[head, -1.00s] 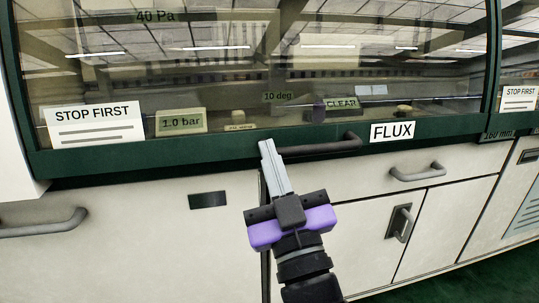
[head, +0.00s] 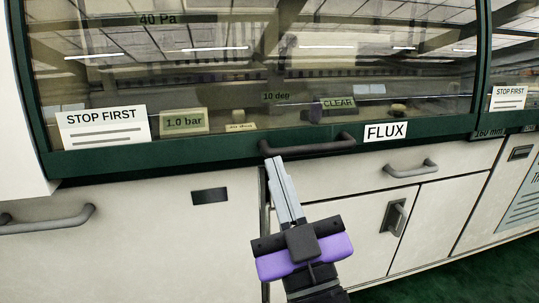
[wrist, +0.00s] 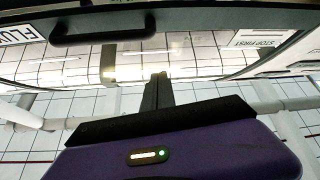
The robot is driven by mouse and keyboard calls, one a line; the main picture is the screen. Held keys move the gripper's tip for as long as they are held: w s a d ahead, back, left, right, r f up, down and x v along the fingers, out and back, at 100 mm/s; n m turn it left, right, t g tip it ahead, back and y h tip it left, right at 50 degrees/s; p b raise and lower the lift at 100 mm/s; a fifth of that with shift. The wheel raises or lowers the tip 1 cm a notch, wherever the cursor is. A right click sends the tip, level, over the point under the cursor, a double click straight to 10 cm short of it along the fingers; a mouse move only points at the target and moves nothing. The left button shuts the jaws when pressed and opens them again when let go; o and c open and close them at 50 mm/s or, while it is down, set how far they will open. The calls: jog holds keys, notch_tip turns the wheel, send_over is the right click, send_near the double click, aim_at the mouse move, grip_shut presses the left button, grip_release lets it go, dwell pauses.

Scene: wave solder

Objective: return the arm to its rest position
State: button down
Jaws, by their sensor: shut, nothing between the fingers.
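My gripper (head: 277,163) is purple and black with long grey fingers. In the head view it is at the lower middle, in front of the white cabinet fronts. Its fingers are shut together with nothing between them. The fingertips point up toward the dark handle (head: 308,145) of the glass hood and appear just below its left end. In the wrist view the shut fingers (wrist: 158,77) point toward the hood, and the handle (wrist: 103,26) is at the upper left, apart from them.
The glass hood with its green frame (head: 230,160) spans the bench and looks closed. A FLUX label (head: 385,132) and a STOP FIRST sign (head: 104,127) are on it. Cabinet handles (head: 410,169) stick out below. Green floor (head: 450,280) shows at lower right.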

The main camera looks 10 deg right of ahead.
jog(key=s+d+f+m+g, duration=0.1)
jog(key=s+d+f+g, duration=0.2)
jog(key=s+f, duration=0.75)
jog(key=s+d+f+m+g+h, duration=0.1)
jog(key=s+d+f+g, duration=0.25)
jog(key=s+f, duration=0.7)
jog(key=s+d+f+m+g, duration=0.1)
jog(key=s+d+f+g, duration=0.2)
jog(key=s+f, duration=0.75)
notch_tip(320, 180, up, 28)
jog(key=s+p, duration=0.1)
jog(key=p, duration=2.5)
jog(key=shift+d+h+p, duration=0.25)
jog(key=shift+h+p, duration=0.05)
jog(key=shift+p, duration=0.05)
jog(key=shift+s+f, duration=0.1)
